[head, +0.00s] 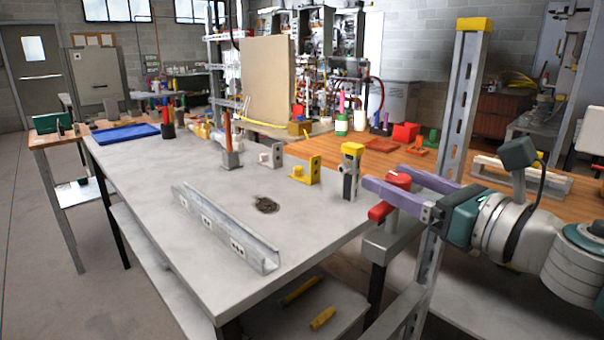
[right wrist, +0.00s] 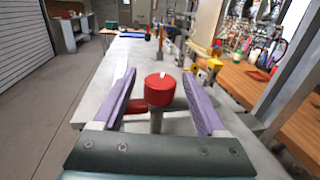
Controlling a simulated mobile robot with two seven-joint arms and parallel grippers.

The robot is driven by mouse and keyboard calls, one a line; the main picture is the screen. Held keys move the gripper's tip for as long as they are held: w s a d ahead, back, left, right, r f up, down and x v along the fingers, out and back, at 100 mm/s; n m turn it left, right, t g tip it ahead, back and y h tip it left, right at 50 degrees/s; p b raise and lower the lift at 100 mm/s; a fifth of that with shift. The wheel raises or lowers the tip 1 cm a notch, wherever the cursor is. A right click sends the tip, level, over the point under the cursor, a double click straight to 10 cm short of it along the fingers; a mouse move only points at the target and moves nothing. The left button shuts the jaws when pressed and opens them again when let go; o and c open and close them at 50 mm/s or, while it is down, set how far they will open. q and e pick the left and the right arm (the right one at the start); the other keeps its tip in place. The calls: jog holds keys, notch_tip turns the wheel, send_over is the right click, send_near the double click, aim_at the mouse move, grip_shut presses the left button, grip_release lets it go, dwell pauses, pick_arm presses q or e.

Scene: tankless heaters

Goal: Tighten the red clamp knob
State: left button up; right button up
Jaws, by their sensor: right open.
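The red clamp knob (head: 399,180) is a round red cap on a grey post at the near right corner of the grey table. It also shows in the right wrist view (right wrist: 160,88), with a pale mark on its top. A red bar (head: 381,212) sticks out beside and below it. My right gripper (head: 385,178) is open, with its purple fingers on either side of the knob. In the right wrist view (right wrist: 159,75) a gap shows between the knob and each finger. My left gripper is not in view.
A metal channel (head: 222,229) lies on the grey table (head: 165,190). A yellow-topped block (head: 351,170) and a yellow bracket (head: 307,171) stand left of the gripper. A slotted metal upright (head: 463,110) rises close by the arm. A wooden bench (head: 360,160) lies behind.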

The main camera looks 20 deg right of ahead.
grip_shut()
dwell(0.5)
jog(key=shift+h, duration=0.3)
